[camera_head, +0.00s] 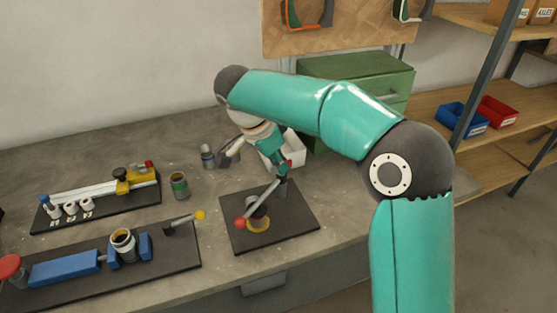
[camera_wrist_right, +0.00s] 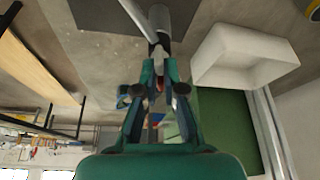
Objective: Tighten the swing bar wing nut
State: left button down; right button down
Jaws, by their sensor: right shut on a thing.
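The swing bar (camera_head: 262,202) is a grey rod with a red ball end (camera_head: 240,223). In the right wrist view, the fingers (camera_wrist_right: 158,85) close just beside the grey bar (camera_wrist_right: 137,15) and post (camera_wrist_right: 160,25). A small red bit shows between them; the wing nut itself is mostly hidden. My left gripper is in neither view.
A white bin (camera_head: 296,150) stands close behind the gripper, before a green cabinet (camera_head: 350,75). An open can (camera_head: 180,185) stands left of the plate. Two other fixtures on dark boards (camera_head: 175,262) fill the left bench. Bare bench lies around the plate.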

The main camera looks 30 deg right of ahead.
jog(key=shift+w+r+m, duration=0.1)
jog(key=shift+w+m, duration=0.05)
jog(key=shift+m, duration=0.45)
jog(key=shift+m+g+p, duration=0.3)
jog(key=c, duration=1.3)
grip_release()
jog(key=shift+a, duration=0.1)
jog(key=shift+v, duration=5.85)
